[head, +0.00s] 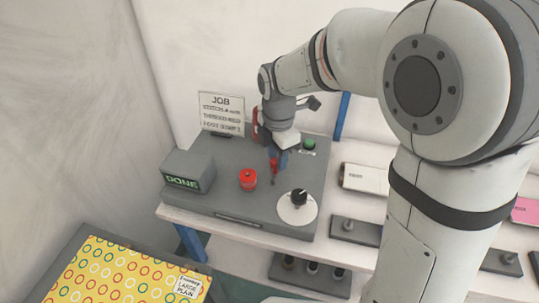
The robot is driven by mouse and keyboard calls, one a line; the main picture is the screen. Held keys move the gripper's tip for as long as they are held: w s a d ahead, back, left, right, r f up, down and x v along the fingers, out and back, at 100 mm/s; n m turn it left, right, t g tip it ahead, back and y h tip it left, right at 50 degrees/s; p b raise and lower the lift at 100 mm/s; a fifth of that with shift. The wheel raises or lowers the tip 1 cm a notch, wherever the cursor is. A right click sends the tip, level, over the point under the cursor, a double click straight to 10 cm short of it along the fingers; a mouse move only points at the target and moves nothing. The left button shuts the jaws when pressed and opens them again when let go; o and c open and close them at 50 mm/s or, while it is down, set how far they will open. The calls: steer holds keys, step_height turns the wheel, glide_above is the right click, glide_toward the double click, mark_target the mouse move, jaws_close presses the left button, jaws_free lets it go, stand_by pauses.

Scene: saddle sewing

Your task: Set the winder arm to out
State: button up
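No label shows which of these is the winder arm, and no out marking is readable. The gap between the fingers is too small to judge.
The panel also carries a red knob (248,179), a black knob on a white dial (298,205), a green button (309,144) and a grey box reading DONE (188,171). A JOB sign (221,114) stands behind. A patterned board (125,275) lies at front left.

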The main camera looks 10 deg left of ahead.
mark_target(276, 160)
steer(key=o, duration=0.3)
steer(key=shift+a+f, duration=0.1)
steer(key=shift+s, duration=0.15)
step_height(276, 160, up, 8)
steer(key=shift+f, duration=0.1)
stand_by(0.5)
